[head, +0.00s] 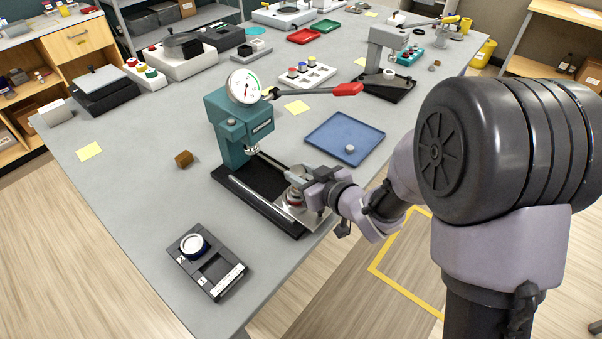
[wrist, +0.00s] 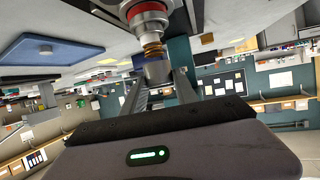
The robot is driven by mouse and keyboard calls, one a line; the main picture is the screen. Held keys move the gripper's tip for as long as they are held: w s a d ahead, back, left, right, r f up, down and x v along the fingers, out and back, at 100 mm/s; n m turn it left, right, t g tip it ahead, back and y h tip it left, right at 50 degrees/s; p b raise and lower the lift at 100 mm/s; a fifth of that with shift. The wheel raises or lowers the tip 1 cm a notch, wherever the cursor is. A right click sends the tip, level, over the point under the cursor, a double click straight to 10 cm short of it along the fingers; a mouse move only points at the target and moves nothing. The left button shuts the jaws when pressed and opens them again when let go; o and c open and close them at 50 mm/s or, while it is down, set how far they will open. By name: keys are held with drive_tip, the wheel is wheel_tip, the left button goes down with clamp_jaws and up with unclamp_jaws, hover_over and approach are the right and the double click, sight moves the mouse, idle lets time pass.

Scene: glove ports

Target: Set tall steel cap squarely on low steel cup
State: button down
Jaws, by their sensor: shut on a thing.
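My gripper (head: 300,178) is shut on a small grey steel cylinder (wrist: 157,72), which looks like the tall steel cap. In the wrist view, where the table is at the top, it sits between the fingertips. A brass-coloured part (wrist: 153,50) and a steel piece with a red ring (wrist: 148,12) line up directly beyond it; I cannot tell whether cap and brass part touch. In the head view the red-ringed piece (head: 293,198) stands on the steel plate (head: 312,217) of the press, partly hidden by my gripper. I cannot tell whether it is the low steel cup.
The teal press (head: 228,130) with a dial and red-handled lever stands just behind my gripper. A blue tray (head: 325,132) with a small steel piece (head: 349,149) lies to the right. A black two-place holder (head: 222,272) with a round piece (head: 193,246) lies front left.

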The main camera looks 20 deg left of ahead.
drive_tip(key=shift+f+b, duration=1.85)
drive_tip(key=shift+b, duration=0.15)
drive_tip(key=c, duration=0.9)
unclamp_jaws()
drive_tip(key=shift+d, duration=0.1)
drive_tip(key=shift+b+v, duration=3.3)
drive_tip(key=shift+v, duration=5.4)
drive_tip(key=shift+s, duration=0.2)
